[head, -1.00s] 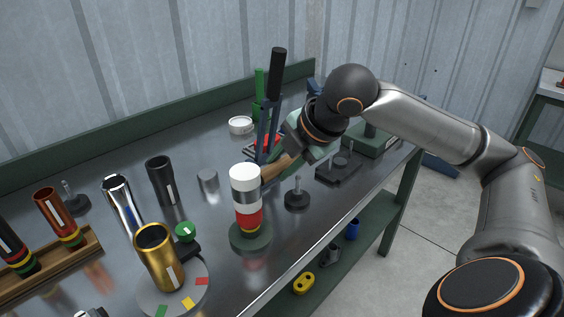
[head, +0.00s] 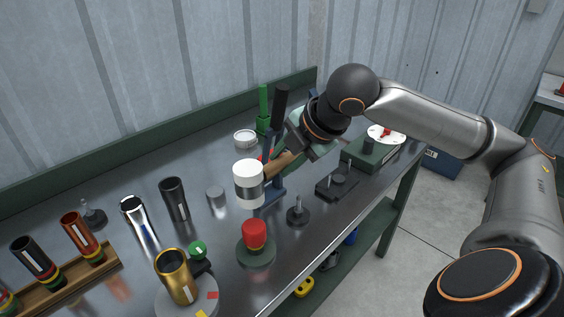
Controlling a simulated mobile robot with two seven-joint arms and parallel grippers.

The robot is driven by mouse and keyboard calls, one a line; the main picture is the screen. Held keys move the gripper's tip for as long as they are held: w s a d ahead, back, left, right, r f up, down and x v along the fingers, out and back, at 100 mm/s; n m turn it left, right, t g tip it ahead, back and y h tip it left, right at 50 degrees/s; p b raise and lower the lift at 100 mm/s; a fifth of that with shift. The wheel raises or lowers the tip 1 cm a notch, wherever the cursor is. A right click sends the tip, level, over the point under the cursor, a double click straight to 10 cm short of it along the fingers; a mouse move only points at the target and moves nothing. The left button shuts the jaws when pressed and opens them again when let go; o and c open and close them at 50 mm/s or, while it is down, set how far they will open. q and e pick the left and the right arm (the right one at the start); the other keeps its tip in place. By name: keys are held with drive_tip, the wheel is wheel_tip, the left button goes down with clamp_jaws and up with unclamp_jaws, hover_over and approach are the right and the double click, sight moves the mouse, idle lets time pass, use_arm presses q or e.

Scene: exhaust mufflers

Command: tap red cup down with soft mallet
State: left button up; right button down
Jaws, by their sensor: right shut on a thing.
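The soft mallet (head: 249,185) has a white head with a grey band and a wooden handle. My right gripper (head: 298,152) is shut on its handle, with the fingers partly hidden behind the wrist. The red cup (head: 254,235) sits upright on a round green base (head: 256,254) near the bench's front edge. The mallet head appears just above the cup in the picture, with a visible gap between them. My left gripper is out of view.
A gold cylinder (head: 175,276) stands on a round plate at the front left. A dark post on a round base (head: 298,212) is right of the cup. A blue stand with a black upright (head: 280,108) is behind the mallet. A wooden rack (head: 75,283) holds tubes at left.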

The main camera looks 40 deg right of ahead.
idle(0.4)
use_arm(q)
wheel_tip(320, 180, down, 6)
drive_tip(key=b, duration=0.5)
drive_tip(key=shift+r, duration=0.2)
use_arm(e)
wheel_tip(320, 180, down, 8)
wheel_tip(320, 180, up, 7)
drive_tip(key=p, duration=0.8)
drive_tip(key=shift+r, duration=0.15)
drive_tip(key=shift+r+p, duration=0.2)
drive_tip(key=shift+p, duration=0.2)
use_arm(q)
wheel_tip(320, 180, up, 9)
use_arm(e)
drive_tip(key=shift+f, duration=0.1)
